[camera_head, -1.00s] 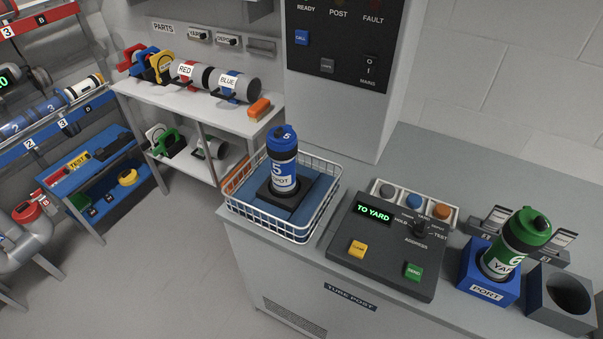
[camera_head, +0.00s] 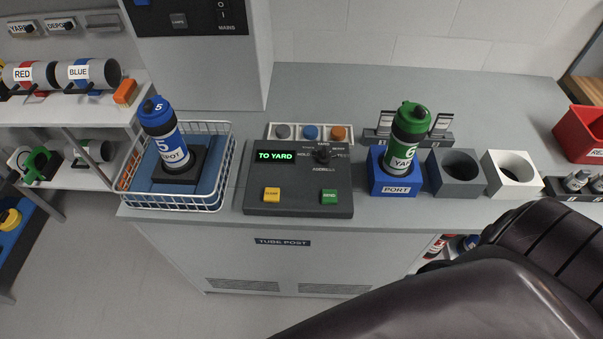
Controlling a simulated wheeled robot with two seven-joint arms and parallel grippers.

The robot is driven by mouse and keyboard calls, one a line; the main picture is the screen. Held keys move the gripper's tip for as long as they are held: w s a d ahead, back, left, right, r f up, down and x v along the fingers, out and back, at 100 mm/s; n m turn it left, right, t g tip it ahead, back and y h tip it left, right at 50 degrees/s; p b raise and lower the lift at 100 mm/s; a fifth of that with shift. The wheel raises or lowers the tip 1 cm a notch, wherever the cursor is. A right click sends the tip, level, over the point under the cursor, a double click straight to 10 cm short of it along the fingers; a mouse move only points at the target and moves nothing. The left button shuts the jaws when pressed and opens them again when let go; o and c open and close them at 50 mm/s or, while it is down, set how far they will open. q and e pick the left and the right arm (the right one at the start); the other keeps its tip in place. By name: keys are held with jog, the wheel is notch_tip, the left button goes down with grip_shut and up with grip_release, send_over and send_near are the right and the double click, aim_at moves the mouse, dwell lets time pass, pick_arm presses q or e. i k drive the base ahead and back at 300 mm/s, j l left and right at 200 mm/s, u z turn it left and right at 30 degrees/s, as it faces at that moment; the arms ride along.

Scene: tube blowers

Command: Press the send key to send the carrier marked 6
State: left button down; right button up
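The control box (camera_head: 256,208) sits on the counter, its display (camera_head: 275,156) reading "TO YARD". The green send key (camera_head: 330,196) is at its front right and a yellow key (camera_head: 272,194) at its front left. The green-capped carrier marked 6 (camera_head: 405,143), labelled YARD, stands upright in the blue PORT block (camera_head: 396,188) to the right of the box. A blue carrier marked 5 (camera_head: 169,141) stands in the wire basket at left. A dark arm of mine crosses the lower right; neither gripper shows.
The wire basket (camera_head: 213,181) stands left of the box. A grey socket block (camera_head: 458,182) and a white one (camera_head: 513,182) stand right of the port. A red bin (camera_head: 581,136) is at far right.

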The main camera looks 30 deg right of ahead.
aim_at(328, 196)
jog(key=l+z, duration=0.1)
jog(key=z, duration=0.95)
